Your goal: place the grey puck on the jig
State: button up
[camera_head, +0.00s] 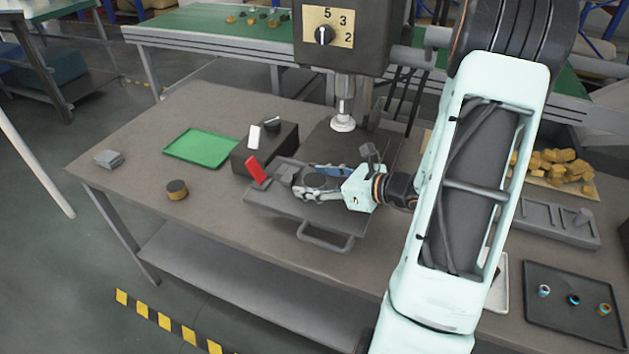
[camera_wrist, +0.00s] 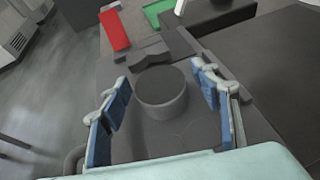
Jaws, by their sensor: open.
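The grey puck (camera_wrist: 163,92) is a dark round disc lying flat between my fingers in the wrist view. It also shows in the head view (camera_head: 316,181), partly hidden by my gripper. The jig (camera_head: 270,205) is a dark grey plate on the table with a block that has a V-shaped notch (camera_wrist: 152,56). The puck is on the jig plate, close to the notch; I cannot tell if they touch. My gripper (camera_head: 309,183) is open, low over the jig, with one blue-padded finger on each side of the puck and a gap on both sides.
A red lever (camera_head: 257,168) and a dark block (camera_head: 268,145) stand beside the jig. A press column (camera_head: 344,105) rises behind it. A green tray (camera_head: 202,148), a brown puck (camera_head: 177,189) and a small grey block (camera_head: 109,158) lie on the left, with free table between them.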

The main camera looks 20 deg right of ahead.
jog(key=shift+r, duration=0.2)
jog(key=v, duration=1.2)
jog(key=shift+f, duration=0.1)
